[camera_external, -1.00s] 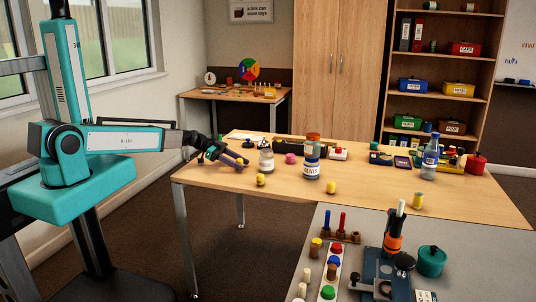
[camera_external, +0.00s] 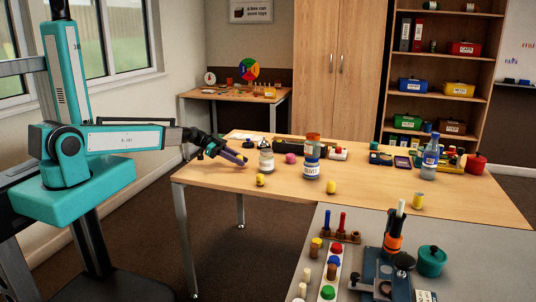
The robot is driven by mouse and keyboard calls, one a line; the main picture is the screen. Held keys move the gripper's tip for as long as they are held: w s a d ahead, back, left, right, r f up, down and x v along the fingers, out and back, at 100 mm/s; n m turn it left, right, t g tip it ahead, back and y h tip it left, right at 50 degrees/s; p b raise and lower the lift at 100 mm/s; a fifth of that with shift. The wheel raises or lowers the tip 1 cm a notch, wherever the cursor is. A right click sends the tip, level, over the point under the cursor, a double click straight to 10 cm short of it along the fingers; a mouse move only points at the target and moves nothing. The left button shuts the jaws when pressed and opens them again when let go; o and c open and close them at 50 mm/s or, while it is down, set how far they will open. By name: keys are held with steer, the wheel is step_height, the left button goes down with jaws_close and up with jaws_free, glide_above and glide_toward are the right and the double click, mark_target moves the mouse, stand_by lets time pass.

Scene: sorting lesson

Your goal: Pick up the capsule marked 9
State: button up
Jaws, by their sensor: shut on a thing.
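My gripper (camera_external: 241,160) is dark with purplish fingers and reaches over the left part of the wooden table. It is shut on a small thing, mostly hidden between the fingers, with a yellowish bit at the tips. I cannot tell whether it is clear of the tabletop. Small yellow capsule-like pieces stand on the table: one (camera_external: 261,180) just right of and nearer than my gripper, one (camera_external: 331,187) at the front middle, and one (camera_external: 417,200) at the front right. No number 9 is readable on any of them.
A clear jar (camera_external: 266,161) stands close right of my gripper. The front middle of the wooden table (camera_external: 290,195) is mostly bare.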

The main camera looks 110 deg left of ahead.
steer(key=shift+r, duration=0.45)
steer(key=s+d, duration=0.1)
steer(key=d, duration=0.1)
steer(key=s+d+r+b, duration=0.1)
steer(key=s+d, duration=0.2)
steer(key=d, duration=0.1)
steer(key=shift+s+d+r, duration=0.25)
steer(key=shift+s+r, duration=0.05)
steer(key=shift+r, duration=0.1)
steer(key=shift+s+d+r, duration=0.1)
steer(key=shift+r, duration=0.05)
steer(key=shift+p, duration=0.8)
steer(key=shift+s+d+r+p, duration=0.1)
steer(key=shift+s+d+p, duration=0.1)
steer(key=shift+p, duration=1)
steer(key=p, duration=0.3)
steer(key=shift+s+d, duration=0.3)
steer(key=shift+d, duration=0.1)
